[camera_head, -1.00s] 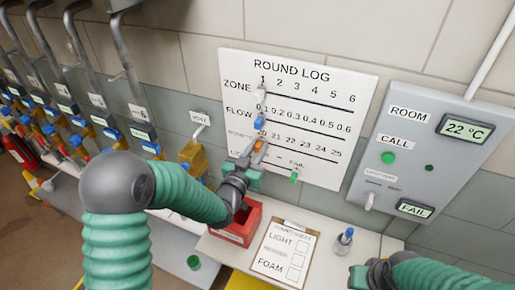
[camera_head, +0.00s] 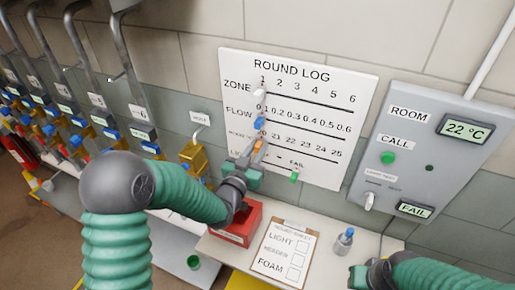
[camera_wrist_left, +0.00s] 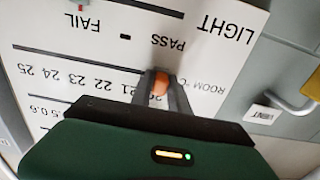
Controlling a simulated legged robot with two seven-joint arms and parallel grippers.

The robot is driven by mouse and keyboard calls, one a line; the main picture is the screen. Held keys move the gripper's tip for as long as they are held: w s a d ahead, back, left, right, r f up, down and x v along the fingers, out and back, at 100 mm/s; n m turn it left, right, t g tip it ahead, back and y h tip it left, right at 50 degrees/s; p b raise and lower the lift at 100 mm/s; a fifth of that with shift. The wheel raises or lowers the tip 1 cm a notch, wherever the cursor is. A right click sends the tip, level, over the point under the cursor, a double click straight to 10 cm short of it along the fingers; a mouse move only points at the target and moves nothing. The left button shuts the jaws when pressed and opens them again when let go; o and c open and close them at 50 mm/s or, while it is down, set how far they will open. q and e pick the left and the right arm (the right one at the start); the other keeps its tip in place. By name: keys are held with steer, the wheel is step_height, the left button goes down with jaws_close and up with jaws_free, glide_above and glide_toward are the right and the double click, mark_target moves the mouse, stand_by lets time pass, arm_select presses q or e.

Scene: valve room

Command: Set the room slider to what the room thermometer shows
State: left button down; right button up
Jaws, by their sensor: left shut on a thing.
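The room thermometer display (camera_head: 463,128) on the grey panel reads 22 °C. The round log board (camera_head: 340,95) has a room row marked 20 to 25. The orange room slider knob (camera_head: 260,144) is near the 20 end of that row. My left gripper (camera_head: 257,154) is at the knob. In the left wrist view the orange knob (camera_wrist_left: 160,83) sits between its two fingers, which are shut on it; the 20 mark is partly hidden there. My right gripper (camera_head: 362,276) shows only in part at the lower right, and its jaws are unclear.
A white zone knob (camera_head: 259,93), a blue flow knob (camera_head: 259,122) and a green light knob (camera_head: 294,177) are on the board. Below are a red box (camera_head: 247,229), a clipboard (camera_head: 283,255) and a small bottle (camera_head: 344,240). Pipes with valves stand at left.

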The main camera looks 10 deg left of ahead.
mark_target(290, 149)
arm_select(q)
steer(key=shift+d, duration=0.1)
steer(key=d+b, duration=0.1)
steer(key=d, duration=0.1)
steer(key=s+d, duration=0.1)
steer(key=d, duration=0.2)
steer(key=d+b, duration=0.1)
steer(key=d, duration=0.2)
steer(key=shift+s+b, duration=0.3)
steer(key=shift+d+r, duration=0.1)
steer(key=shift+d, duration=0.45)
steer(key=shift+a, duration=0.1)
steer(key=c, duration=1.3)
jaws_free()
steer(key=shift+a, duration=0.15)
steer(key=shift+s, duration=0.1)
